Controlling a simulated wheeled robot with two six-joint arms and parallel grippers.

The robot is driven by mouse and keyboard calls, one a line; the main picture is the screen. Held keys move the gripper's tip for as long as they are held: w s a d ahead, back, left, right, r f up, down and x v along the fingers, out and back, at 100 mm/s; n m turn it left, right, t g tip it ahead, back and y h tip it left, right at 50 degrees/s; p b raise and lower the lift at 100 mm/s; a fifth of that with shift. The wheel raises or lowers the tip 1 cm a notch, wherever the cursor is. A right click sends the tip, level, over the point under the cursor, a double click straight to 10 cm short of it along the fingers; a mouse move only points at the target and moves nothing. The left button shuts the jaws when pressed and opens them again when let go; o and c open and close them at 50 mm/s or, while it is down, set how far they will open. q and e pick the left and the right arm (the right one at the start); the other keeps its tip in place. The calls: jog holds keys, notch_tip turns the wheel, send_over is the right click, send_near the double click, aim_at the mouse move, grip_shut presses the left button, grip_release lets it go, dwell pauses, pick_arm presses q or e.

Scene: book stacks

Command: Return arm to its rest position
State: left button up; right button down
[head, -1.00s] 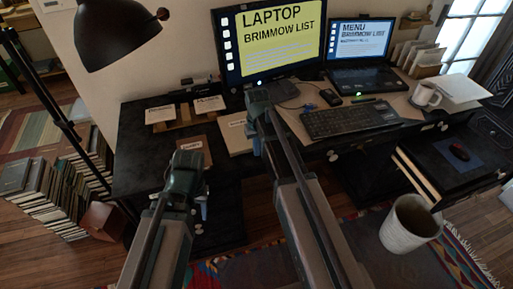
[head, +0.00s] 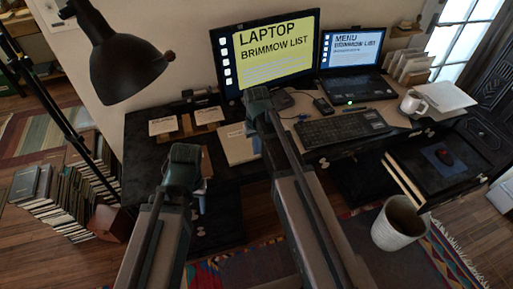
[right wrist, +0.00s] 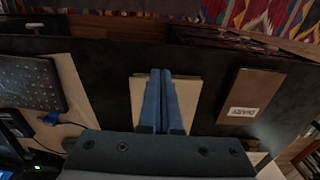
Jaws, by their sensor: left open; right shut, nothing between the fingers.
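My left gripper (head: 199,200) is in the head view, above the front edge of the black desk (head: 140,166). Its blue fingers are mostly hidden behind its own wrist; it is open and seems empty. My right gripper (head: 256,143) reaches over the desk at the pale book. In the right wrist view its blue fingers (right wrist: 160,98) are together with nothing between them. They point across the pale book (right wrist: 190,95), and I cannot tell whether they touch it. A brown book labelled DIARY (right wrist: 252,92) lies to the right there.
A monitor (head: 268,50), laptop (head: 352,52), keyboard (head: 343,128) and white mug (head: 413,101) stand on the desk. A black lamp (head: 125,65) hangs at upper left. A bin (head: 400,224) and an open drawer (head: 437,165) are at right. Books (head: 55,200) fill the left floor.

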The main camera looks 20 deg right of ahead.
jog(key=s+a+n, duration=0.1)
jog(key=s+a, duration=0.5)
jog(key=s, duration=0.2)
jog(key=s+a+n+h, duration=0.1)
jog(key=s+a+n, duration=0.1)
jog(key=s+a, duration=0.4)
jog(key=s, duration=0.3)
jog(key=shift+a, duration=0.1)
